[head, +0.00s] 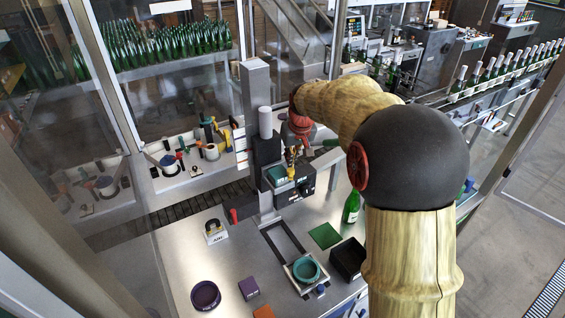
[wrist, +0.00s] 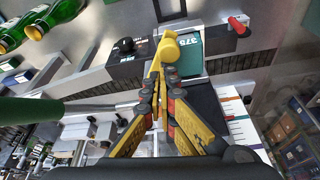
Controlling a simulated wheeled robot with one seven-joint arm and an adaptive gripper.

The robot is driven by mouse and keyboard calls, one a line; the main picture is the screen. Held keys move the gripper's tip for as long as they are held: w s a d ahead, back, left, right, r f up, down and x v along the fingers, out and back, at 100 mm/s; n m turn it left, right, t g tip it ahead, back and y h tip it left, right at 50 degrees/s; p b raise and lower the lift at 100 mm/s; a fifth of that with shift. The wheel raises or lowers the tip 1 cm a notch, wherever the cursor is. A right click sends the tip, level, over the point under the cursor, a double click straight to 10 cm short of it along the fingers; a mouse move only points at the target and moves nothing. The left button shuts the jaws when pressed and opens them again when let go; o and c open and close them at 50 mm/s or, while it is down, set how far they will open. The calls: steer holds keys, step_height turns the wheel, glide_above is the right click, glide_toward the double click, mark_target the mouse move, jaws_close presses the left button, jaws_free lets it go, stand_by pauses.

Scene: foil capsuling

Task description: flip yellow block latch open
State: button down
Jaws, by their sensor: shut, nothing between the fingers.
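The yellow block latch (wrist: 168,47) is a yellow piece with a rounded end in the wrist view, standing beside a teal display (wrist: 194,47) on the dark machine head. My gripper (wrist: 160,79) has yellow fingers with dark and red pads. It is shut and empty, its tips close to the lower part of the latch; I cannot tell whether they touch. In the head view my gripper (head: 292,158) is small above the dark machine box (head: 296,187), and the latch cannot be told apart from the yellow fingers there.
A black knob (wrist: 126,45) and a red lever (wrist: 238,26) flank the display. On the steel table are a green bottle (head: 351,208), a black box (head: 348,257), a teal ring (head: 306,269), a purple ring (head: 205,295) and a padlock-shaped block (head: 214,231).

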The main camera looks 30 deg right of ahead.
steer(key=d+n+b, duration=0.1)
steer(key=n, duration=0.1)
steer(key=d+n+y+b, duration=0.1)
steer(key=n, duration=0.1)
steer(key=d+n+b, duration=0.1)
steer(key=shift+s+d+n+y, duration=0.15)
steer(key=shift+s+n+y, duration=0.2)
steer(key=shift+n+y, duration=0.05)
steer(key=shift+d, duration=0.2)
stand_by(1.5)
stand_by(0.3)
